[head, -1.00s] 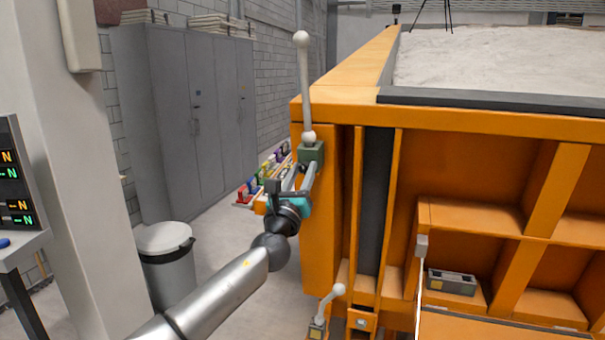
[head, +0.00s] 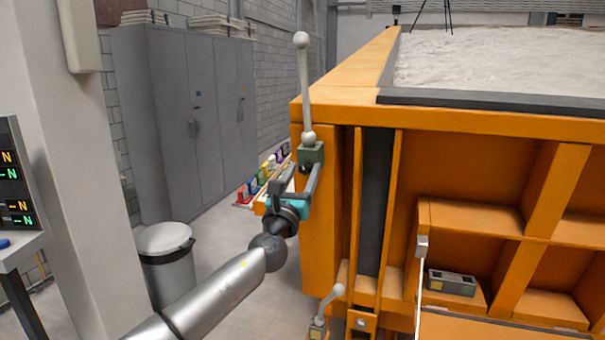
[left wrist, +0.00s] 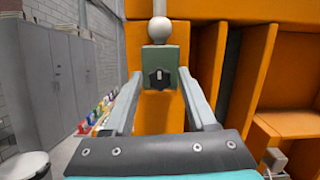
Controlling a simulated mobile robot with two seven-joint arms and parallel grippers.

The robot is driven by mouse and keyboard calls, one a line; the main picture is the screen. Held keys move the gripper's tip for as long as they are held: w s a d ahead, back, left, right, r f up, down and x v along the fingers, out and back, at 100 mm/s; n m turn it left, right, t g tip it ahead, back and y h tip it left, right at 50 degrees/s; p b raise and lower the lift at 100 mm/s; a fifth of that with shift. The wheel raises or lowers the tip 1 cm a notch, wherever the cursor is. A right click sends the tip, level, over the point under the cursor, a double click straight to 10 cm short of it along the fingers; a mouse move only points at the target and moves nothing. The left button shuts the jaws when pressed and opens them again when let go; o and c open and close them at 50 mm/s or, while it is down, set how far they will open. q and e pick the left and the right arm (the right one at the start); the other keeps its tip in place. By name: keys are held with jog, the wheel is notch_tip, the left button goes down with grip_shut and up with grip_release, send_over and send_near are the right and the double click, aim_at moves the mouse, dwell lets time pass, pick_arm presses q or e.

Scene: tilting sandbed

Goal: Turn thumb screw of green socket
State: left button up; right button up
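The green socket (head: 311,153) is on the upper left corner of the orange sandbed frame. A grey lever with ball ends (head: 304,85) stands upright from it. The dark thumb screw (left wrist: 159,78) faces the camera on the socket's front in the left wrist view. My left gripper (head: 302,174) is just in front of and below the socket. Its fingers (left wrist: 160,84) are open, one on each side of the socket front, with nothing between them but the view of the screw. I cannot tell whether a fingertip touches the socket. My right gripper is not in view.
The orange sandbed (head: 480,124) fills the right side. A second, lower lever (head: 330,302) stands near its base. A grey block (head: 451,282) lies in a compartment. A lidded bin (head: 166,262) and a rack of coloured items (head: 263,174) are at the left. Open floor lies between.

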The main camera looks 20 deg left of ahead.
pick_arm(q)
jog(key=shift+s, duration=0.1)
jog(key=v, duration=1.5)
dwell(0.4)
